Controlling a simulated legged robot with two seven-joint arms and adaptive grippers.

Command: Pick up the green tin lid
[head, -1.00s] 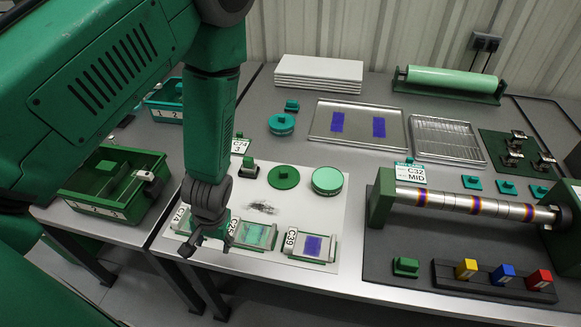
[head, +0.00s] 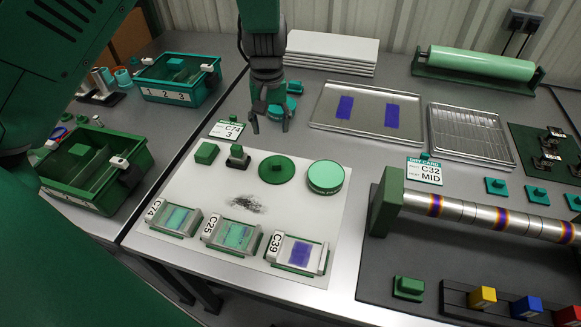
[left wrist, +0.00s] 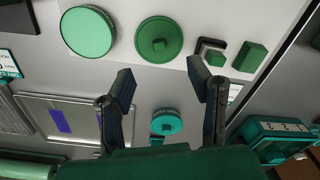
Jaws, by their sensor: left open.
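The green tin lid (head: 277,169) is a dark green disc with a small knob, lying flat on the white mat (head: 215,220). It also shows whole in the left wrist view (left wrist: 159,40), beyond the gap between my fingertips. An open-looking, light green round tin (head: 325,176) stands to its right, apart from it. My left gripper (head: 270,122) points down, open and empty, behind the lid and apart from it. It also shows in the left wrist view (left wrist: 160,84). A teal round tin (head: 283,108) is partly hidden behind my gripper. My right gripper is not in view.
A green block (head: 207,153) and a small stamp-like piece (head: 238,157) stand left of the lid. Card holders (head: 233,235) line the mat's front. A sign (head: 229,131) stands behind. A metal tray (head: 368,117) and roller (head: 480,211) lie to the right.

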